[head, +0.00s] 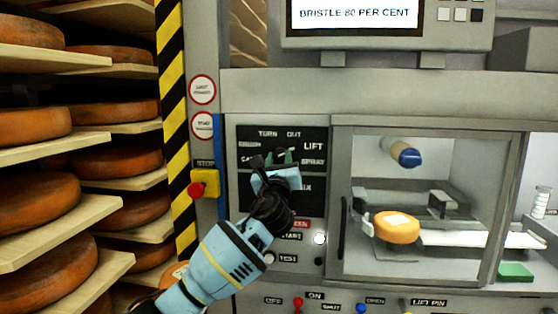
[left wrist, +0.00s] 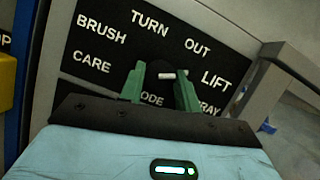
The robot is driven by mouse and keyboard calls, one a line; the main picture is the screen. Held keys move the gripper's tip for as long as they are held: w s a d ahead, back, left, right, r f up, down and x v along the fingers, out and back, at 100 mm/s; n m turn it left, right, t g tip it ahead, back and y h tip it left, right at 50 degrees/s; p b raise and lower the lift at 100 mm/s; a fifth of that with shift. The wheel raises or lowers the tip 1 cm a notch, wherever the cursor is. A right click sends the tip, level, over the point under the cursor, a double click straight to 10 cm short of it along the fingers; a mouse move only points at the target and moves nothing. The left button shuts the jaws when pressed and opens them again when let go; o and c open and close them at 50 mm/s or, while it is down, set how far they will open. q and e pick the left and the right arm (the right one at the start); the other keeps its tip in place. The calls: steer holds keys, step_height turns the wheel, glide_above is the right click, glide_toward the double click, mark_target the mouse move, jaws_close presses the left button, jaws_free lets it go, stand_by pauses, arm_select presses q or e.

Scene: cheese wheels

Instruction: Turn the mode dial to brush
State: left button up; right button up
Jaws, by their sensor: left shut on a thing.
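The mode dial (left wrist: 166,74) is a small dark knob with a white mark on a black label panel (head: 252,134). In the left wrist view the labels CARE, BRUSH, TURN, OUT, LIFT and a partly hidden SPRAY fan around it. BRUSH (left wrist: 101,31) is at the upper left of the dial. My left gripper (left wrist: 160,84) has its green fingers shut on the dial, one on each side. In the head view the gripper (head: 281,158) covers the dial. I cannot tell which label the white mark points at. My right gripper is not in view.
A screen (head: 355,13) above reads BRISTLE 80 PER CENT. Right of the panel is a glazed chamber with a cheese wheel (head: 396,227). A red stop button on a yellow box (head: 205,184) is close left of my arm. Cheese shelves (head: 60,146) fill the left.

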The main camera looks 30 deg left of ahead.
arm_select(q)
steer(key=shift+n+y, duration=0.3)
steer(key=shift+n, duration=0.2)
steer(key=n+g, duration=0.1)
steer(key=n, duration=0.2)
steer(key=shift+d+y, duration=0.15)
steer(key=shift+y, duration=0.25)
steer(key=n+g, duration=0.1)
steer(key=n, duration=0.2)
steer(key=n+g+y, duration=0.1)
steer(key=n, duration=0.2)
steer(key=shift+w+d+r+g+y, duration=0.1)
steer(key=shift+g+y, duration=0.2)
steer(key=n+g, duration=0.1)
steer(key=n, duration=0.2)
steer(key=n+g, duration=0.2)
steer(key=n, duration=0.2)
steer(key=shift+r, duration=0.2)
steer(key=n+h, duration=0.1)
steer(key=n, duration=0.2)
steer(key=n+g+h, duration=0.1)
steer(key=n, duration=0.1)
steer(key=shift+r+n, duration=0.15)
steer(key=shift+n, duration=0.25)
steer(key=n+h, duration=0.1)
steer(key=n, duration=0.1)
steer(key=n+h, duration=0.1)
steer(key=n, duration=0.1)
steer(key=shift+r+n+g+h, duration=0.15)
steer(key=shift+n+g+h, duration=0.25)
